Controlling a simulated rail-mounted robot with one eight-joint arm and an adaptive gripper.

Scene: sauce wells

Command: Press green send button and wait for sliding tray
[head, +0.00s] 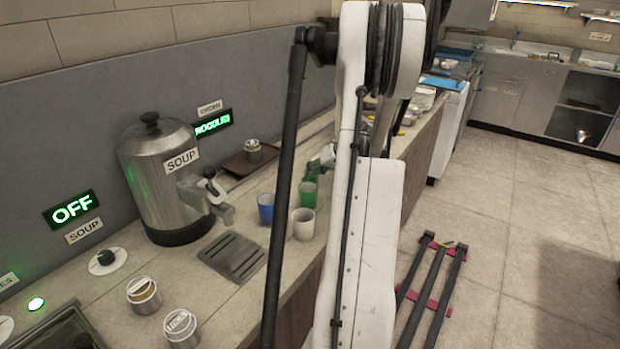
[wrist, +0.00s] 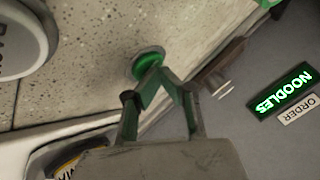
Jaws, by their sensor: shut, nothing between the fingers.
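A round green button (wrist: 148,62) in a metal ring is set in the speckled counter in the wrist view. My gripper (wrist: 160,73) has green fingers, closed together at the tips and empty. The tips overlap the near edge of the button in the picture; I cannot tell whether they touch it. In the head view my white arm hides the button. A brown tray (head: 236,165) with a small jar (head: 253,150) on it sits by the wall under the lit NOODLES sign (head: 212,124). I cannot tell whether this is the sliding tray.
A steel soup pot (head: 155,165) stands left on the counter. In the wrist view, a pale round labelled container (wrist: 18,45) is at upper left.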

